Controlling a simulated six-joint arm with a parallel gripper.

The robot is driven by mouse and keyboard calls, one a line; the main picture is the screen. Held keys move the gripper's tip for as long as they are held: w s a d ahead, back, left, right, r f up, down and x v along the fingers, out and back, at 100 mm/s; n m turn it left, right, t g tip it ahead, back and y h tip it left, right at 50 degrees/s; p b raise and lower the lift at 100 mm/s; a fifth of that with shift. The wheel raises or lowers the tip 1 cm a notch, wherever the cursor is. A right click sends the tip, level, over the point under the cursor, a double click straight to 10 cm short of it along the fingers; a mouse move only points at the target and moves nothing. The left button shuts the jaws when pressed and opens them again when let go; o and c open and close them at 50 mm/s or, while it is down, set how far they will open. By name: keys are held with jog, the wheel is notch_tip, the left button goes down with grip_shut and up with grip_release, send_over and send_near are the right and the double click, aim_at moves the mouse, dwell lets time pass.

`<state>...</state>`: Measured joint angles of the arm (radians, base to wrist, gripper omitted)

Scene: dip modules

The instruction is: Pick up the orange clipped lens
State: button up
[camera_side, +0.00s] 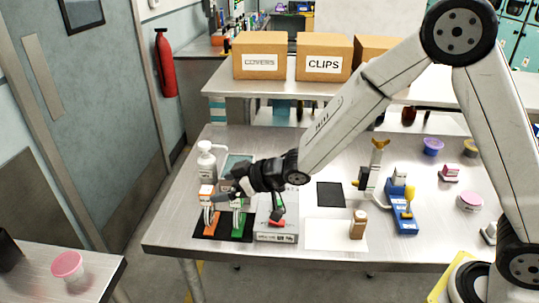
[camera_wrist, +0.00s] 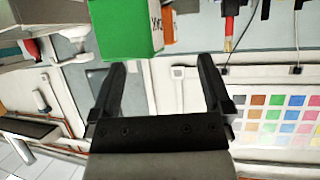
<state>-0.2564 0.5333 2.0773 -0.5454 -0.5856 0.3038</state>
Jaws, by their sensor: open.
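The orange clipped lens (camera_side: 207,197) stands upright at the left of a black mat (camera_side: 203,236), near the table's front left. A similar green one (camera_side: 238,219) stands just to its right on the same mat. My gripper (camera_side: 223,191) is at the height of their tops, beside the orange one; I cannot tell if it touches either. In the wrist view my gripper (camera_wrist: 163,68) is open, with nothing between its fingers. A large green block (camera_wrist: 122,30) is close ahead, and a strip of orange (camera_wrist: 167,27) shows behind its right edge.
A white pump bottle (camera_side: 206,165) stands behind the orange lens. A grey-white box (camera_side: 275,231) with a red item on it is right of the mat. A brown bottle (camera_side: 358,224) and a blue stand (camera_side: 401,214) are farther right. A black pad (camera_side: 330,194) lies mid-table.

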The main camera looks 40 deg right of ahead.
aim_at(209, 190)
jog(key=shift+x, duration=2.55)
grip_shut()
